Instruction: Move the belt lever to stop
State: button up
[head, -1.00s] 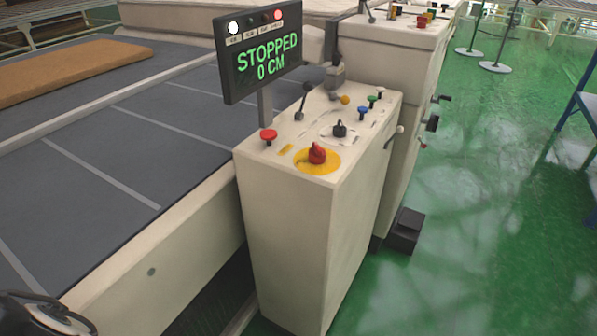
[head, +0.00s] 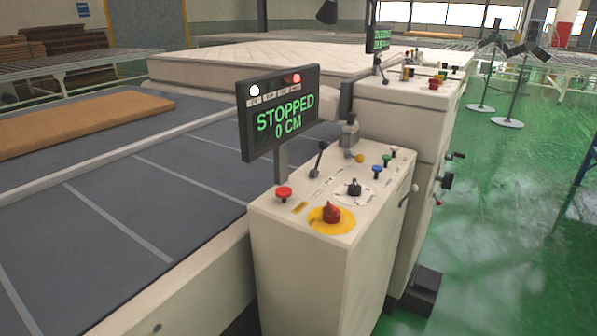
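The control console (head: 305,275) stands beside the grey belt, at the centre of the head view. A black-knobbed lever (head: 318,160) rises from its top, behind the display; I cannot read its label, so I cannot confirm it is the belt lever. The display (head: 284,118) reads "STOPPED 0 CM", with a white lamp and a red lamp lit above. Another lever (head: 409,195) sticks out from the right side. My gripper is not in view.
An orange-brown slab (head: 80,122) lies on the grey belt (head: 130,210) at left. A white mattress (head: 250,66) lies behind. A second console (head: 405,115) adjoins the first. A dark box (head: 418,290) sits on the floor. Open green floor (head: 500,230) lies to the right.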

aim_at(323, 144)
jog(key=i+l, duration=0.1)
jog(key=l, duration=0.25)
jog(key=i+l, duration=0.15)
jog(key=l, duration=0.2)
jog(key=i+l, duration=0.1)
jog(key=l, duration=0.25)
jog(key=i+l, duration=0.15)
jog(key=l, duration=0.2)
jog(key=i+l+z, duration=0.1)
jog(key=l, duration=0.25)
jog(key=i+j, duration=0.1)
jog(key=j, duration=0.25)
jog(key=i+j, duration=0.1)
jog(key=j, duration=0.25)
jog(key=i+j, duration=0.1)
jog(key=j, duration=0.25)
jog(key=i+j, duration=0.15)
jog(key=j, duration=0.2)
